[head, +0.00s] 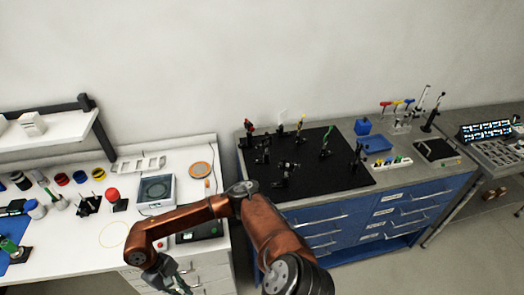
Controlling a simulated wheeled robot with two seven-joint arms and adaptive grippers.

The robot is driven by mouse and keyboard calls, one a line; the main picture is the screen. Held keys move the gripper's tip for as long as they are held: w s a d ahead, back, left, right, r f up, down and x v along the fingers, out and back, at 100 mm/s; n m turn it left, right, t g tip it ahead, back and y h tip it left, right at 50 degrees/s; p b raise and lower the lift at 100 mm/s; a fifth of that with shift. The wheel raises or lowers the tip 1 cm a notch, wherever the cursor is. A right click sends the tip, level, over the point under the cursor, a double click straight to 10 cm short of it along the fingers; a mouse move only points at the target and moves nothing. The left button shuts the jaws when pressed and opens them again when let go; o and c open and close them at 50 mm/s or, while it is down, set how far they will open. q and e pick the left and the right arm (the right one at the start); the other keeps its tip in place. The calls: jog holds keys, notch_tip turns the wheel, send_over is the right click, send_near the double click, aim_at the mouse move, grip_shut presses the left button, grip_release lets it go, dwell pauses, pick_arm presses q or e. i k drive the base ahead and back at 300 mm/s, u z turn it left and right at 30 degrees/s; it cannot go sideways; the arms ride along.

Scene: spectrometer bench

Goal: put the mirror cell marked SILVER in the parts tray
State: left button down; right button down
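I cannot read any SILVER mark, so I cannot tell which part is that mirror cell. Several small mounted optics, one with a green top (327,141), stand on the black breadboard (345,178) on the blue cabinet. A shallow blue tray (375,144) lies behind the breadboard's right side; I cannot tell if it is the parts tray. A white compartmented tray (138,164) lies at the back of the left bench. My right gripper (176,284) hangs at the left bench's front edge, cut by the picture's bottom; its opening is unclear. My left gripper is out of view.
My copper arm hides part of the left bench's front. A square instrument (156,190), a red ball (113,193), an orange disc (200,169) and several jars stand there. A blue box (362,126) stands near the blue tray. A gap separates bench and cabinet.

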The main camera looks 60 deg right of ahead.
aim_at(374, 146)
jog(key=u, duration=1.15)
jog(key=k, duration=2.45)
jog(key=z, duration=2.25)
jog(key=i, duration=0.4)
jog(key=z, duration=0.05)
